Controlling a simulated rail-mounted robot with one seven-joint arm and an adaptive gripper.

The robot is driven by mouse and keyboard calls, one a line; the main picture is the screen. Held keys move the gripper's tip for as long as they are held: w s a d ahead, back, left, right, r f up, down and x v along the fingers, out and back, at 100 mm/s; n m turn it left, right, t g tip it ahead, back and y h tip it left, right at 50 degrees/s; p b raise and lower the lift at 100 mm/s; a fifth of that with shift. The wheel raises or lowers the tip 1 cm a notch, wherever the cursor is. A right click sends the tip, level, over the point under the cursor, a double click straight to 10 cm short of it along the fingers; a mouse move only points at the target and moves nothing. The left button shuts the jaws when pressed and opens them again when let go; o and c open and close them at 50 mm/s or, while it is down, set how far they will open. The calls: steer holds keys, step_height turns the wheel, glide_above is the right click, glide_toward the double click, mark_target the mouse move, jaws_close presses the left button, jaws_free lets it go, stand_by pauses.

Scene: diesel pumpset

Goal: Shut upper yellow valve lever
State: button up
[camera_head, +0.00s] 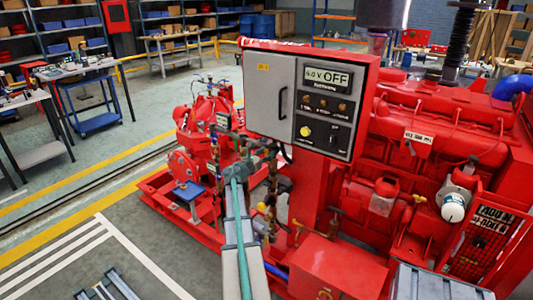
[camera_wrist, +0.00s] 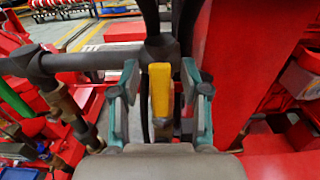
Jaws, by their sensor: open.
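The yellow valve lever (camera_wrist: 160,88) stands upright in the middle of the wrist view, on dark pipework. My gripper (camera_wrist: 163,85) is open, with one teal finger on each side of the lever. Gaps show between the lever and both fingers. In the head view my gripper (camera_head: 250,163) is at the pipework left of the red control panel post. The upper lever cannot be made out clearly there. A yellow spot (camera_head: 262,207) lower on the pipework may be another valve handle; I cannot tell.
The control panel (camera_head: 312,100) reads OFF and stands close right of my gripper. The red post (camera_wrist: 235,70) rises close to the right finger. Dark pipes (camera_wrist: 80,62) run left of the lever. The red engine (camera_head: 430,150) fills the right side.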

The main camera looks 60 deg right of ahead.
steer(key=shift+d, duration=0.2)
jaws_close()
